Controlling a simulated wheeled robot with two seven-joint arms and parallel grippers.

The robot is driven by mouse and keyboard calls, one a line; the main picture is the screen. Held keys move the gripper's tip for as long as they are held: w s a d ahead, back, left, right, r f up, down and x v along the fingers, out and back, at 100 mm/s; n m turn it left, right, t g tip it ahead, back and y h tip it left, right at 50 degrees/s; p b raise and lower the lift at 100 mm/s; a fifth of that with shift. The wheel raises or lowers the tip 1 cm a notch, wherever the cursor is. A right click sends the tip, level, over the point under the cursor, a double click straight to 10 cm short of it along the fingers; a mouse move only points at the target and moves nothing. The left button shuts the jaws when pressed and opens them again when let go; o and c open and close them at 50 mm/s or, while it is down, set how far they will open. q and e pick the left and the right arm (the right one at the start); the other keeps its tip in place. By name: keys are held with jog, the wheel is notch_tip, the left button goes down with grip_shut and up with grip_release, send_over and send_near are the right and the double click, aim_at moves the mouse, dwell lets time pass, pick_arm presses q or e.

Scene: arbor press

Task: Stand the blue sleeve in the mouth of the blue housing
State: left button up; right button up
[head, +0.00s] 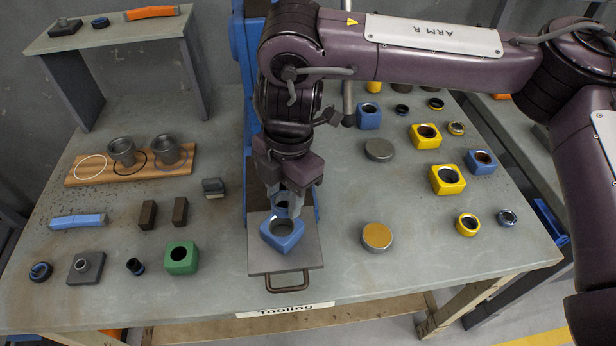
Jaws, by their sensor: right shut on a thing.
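My right gripper (289,203) points down over the press plate and is shut on the blue sleeve (282,211), a small blue ring with a dark bore. The blue housing (283,243), a block with a round open mouth, sits on the grey plate (264,264) with a handle at its front. The sleeve shows at the far edge of the housing's mouth; I cannot tell whether it touches the housing or hangs above it. The fingers partly hide the sleeve. My left gripper is not in view.
The blue press column (246,55) stands behind my right gripper. Other blue housings (368,116), yellow housings (447,180) and loose rings (467,225) stand at right. A green housing (181,258), dark blocks (147,214) and a wooden board (88,180) are at left.

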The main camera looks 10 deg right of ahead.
jog(key=f+b, duration=0.4)
jog(key=shift+a+f, duration=0.3)
jog(key=shift+a, duration=0.1)
jog(key=shift+s+b, duration=0.1)
jog(key=shift+b, duration=0.2)
jog(key=shift+f, duration=0.35)
dwell(0.4)
jog(key=o, duration=1.1)
jog(key=shift+o, duration=0.2)
